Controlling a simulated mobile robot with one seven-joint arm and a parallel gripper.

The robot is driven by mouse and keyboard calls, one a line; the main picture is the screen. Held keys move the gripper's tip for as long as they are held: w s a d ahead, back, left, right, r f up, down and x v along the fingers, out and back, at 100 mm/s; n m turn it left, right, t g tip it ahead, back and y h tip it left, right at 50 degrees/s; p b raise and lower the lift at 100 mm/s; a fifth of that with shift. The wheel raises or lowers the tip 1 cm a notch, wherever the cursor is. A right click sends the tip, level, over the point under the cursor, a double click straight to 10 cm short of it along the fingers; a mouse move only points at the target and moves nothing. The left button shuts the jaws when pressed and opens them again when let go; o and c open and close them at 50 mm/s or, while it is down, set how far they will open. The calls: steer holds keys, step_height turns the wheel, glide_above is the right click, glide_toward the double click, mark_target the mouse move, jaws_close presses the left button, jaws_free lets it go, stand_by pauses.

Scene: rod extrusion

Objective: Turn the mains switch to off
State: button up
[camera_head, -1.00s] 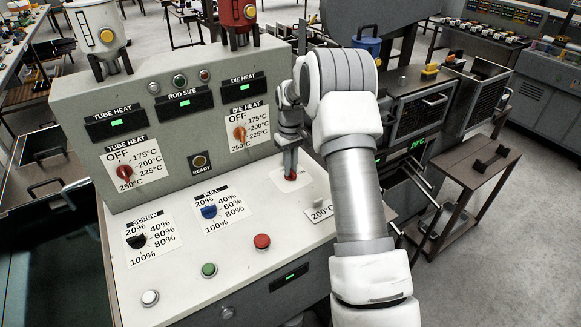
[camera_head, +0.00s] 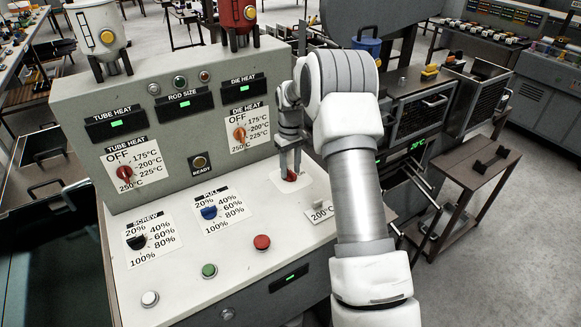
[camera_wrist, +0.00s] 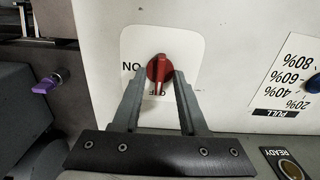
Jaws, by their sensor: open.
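The mains switch (camera_head: 291,177) is a red rotary knob on a white plate, on the sloped white panel below the die heat dial. In the wrist view the red knob (camera_wrist: 159,68) has a raised grip lying along the picture's vertical. The plate's lettering is upside down: ON is at the left, and another label below the knob is partly hidden. My gripper (camera_head: 290,170) points down over the switch. In the wrist view my gripper (camera_wrist: 157,78) is open, one finger on each side of the knob, with gaps visible. I cannot tell whether the knob is touched.
A blue pull knob (camera_head: 209,212), a black screw knob (camera_head: 136,242), a red button (camera_head: 262,242) and a green button (camera_head: 209,270) lie left of my gripper. The upright panel (camera_head: 200,130) with heat dials rises behind. A purple handle (camera_wrist: 46,84) shows in the wrist view.

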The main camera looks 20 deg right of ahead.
mark_target(290, 171)
step_height(290, 171, up, 17)
steer(key=shift+r+p, duration=0.2)
steer(key=shift+p, duration=0.1)
stand_by(0.3)
